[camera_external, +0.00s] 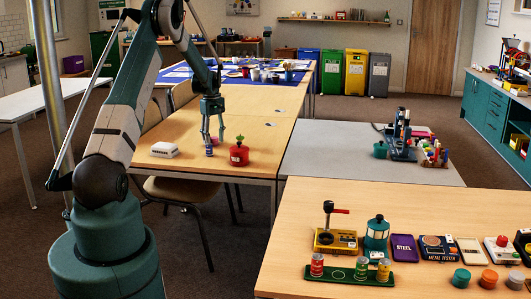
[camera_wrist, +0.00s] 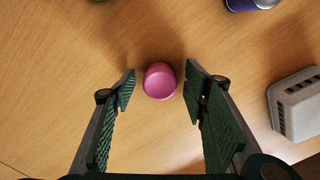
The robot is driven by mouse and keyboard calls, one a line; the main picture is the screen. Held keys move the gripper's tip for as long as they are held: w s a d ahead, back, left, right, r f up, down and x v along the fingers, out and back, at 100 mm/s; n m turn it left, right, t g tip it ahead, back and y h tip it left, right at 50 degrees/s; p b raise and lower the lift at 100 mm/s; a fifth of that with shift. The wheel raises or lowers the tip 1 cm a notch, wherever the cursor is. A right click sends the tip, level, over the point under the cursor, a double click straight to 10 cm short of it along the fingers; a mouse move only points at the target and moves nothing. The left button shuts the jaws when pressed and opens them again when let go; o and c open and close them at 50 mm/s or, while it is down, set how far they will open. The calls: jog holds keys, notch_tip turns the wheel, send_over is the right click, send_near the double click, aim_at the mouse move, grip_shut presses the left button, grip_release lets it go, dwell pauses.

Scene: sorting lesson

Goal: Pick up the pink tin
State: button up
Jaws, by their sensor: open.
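The pink tin (camera_wrist: 160,81) stands on the wooden table in the wrist view, between the two fingers of my gripper (camera_wrist: 160,76). Gaps show on both sides of it, and neither finger appears to touch it. My gripper is open and empty, pointing down. In the external view my gripper (camera_external: 213,138) is low over the middle table, with a small bit of the pink tin (camera_external: 214,140) showing by the fingers. The rest of it is hard to make out there.
A blue tin (camera_external: 209,151) stands close in front of my fingers; it also shows in the wrist view (camera_wrist: 248,4). A white slotted box (camera_wrist: 297,104) is to the side. The front table (camera_external: 228,273) holds several devices.

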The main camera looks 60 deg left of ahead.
jog(key=c, duration=1)
jog(key=shift+r+p, duration=1.05)
jog(key=shift+r, duration=3.95)
